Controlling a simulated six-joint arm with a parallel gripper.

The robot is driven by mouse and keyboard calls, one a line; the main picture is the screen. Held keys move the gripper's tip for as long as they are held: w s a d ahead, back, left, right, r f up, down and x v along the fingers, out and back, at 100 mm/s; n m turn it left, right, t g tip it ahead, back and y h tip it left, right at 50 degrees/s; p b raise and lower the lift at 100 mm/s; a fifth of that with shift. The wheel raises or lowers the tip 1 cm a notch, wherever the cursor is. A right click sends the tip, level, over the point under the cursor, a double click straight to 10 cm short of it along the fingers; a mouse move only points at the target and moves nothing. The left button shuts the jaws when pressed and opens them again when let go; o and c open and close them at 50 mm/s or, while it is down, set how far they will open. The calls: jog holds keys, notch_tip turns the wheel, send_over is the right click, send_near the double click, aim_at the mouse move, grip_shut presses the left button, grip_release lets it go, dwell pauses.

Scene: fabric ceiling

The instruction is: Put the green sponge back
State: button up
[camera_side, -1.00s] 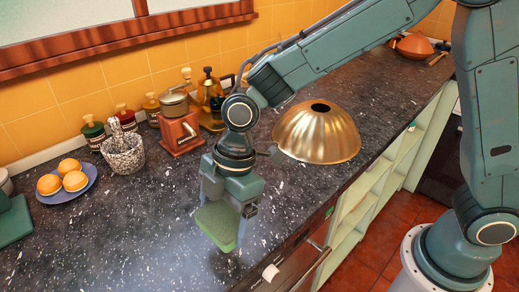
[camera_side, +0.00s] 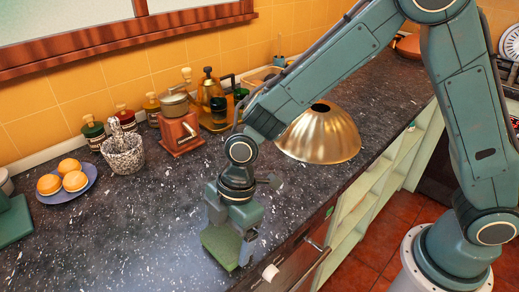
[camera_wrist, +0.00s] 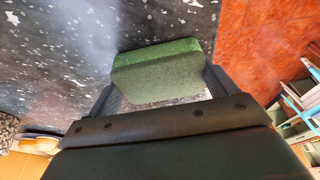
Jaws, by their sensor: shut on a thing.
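The green sponge (camera_side: 220,246) is a flat block between the fingers of my gripper (camera_side: 231,240), low over the dark speckled counter near its front edge. In the wrist view the green sponge (camera_wrist: 158,72) sits between both fingertips of my gripper (camera_wrist: 160,88), and the fingers press on its sides. I cannot tell whether its underside touches the counter.
A golden dome (camera_side: 319,134) stands on the counter (camera_side: 120,225) behind and right of my gripper. A coffee grinder (camera_side: 179,125), a speckled mortar (camera_side: 123,152) and a plate of buns (camera_side: 66,196) stand further back. The counter left of my gripper is clear.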

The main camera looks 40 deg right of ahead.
jog(key=shift+f, duration=0.15)
jog(key=o, duration=0.7)
jog(key=v, duration=1.2)
jog(key=shift+r, duration=0.25)
